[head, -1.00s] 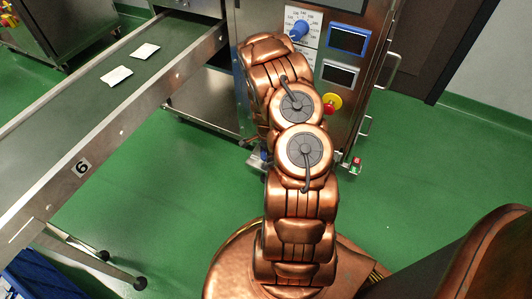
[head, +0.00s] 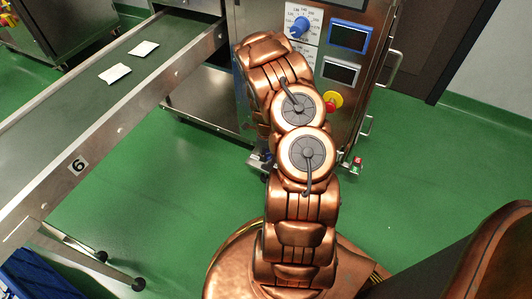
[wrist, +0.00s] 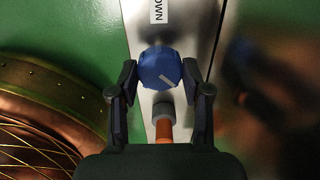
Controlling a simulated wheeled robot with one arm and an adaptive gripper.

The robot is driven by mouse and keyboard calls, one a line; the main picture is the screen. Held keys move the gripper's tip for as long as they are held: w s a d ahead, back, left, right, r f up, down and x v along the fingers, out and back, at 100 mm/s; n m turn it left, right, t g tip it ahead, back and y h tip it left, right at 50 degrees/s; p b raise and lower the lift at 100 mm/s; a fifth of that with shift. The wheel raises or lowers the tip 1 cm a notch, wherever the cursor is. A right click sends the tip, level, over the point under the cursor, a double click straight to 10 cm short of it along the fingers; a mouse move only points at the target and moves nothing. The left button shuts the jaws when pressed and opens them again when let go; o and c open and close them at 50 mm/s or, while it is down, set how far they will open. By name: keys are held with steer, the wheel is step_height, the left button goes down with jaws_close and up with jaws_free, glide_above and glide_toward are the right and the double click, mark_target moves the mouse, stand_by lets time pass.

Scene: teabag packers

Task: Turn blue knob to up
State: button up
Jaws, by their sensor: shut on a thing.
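In the wrist view a blue knob (wrist: 158,67) with a white line sits on a metal strip, below a label (wrist: 159,12) whose visible letters read "OWN". The white line runs slanted towards the lower right of that picture. My gripper (wrist: 160,72) has one finger on each side of this knob and is shut on it. In the head view my arm hides the gripper and this knob. Another blue knob (head: 299,27), on a numbered dial, shows on the machine's upper panel.
A yellow and red button (head: 332,102) and two small screens (head: 349,36) are on the machine front. A conveyor (head: 60,135) carrying two white packets runs along the left. A grey and orange cylindrical part (wrist: 163,118) lies just below the gripped knob. Green floor is open at the right.

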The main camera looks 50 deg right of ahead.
steer(key=shift+m, duration=1.3)
steer(key=shift+s, duration=0.1)
steer(key=o, duration=1.2)
steer(key=shift+c, duration=0.2)
step_height(320, 180, up, 12)
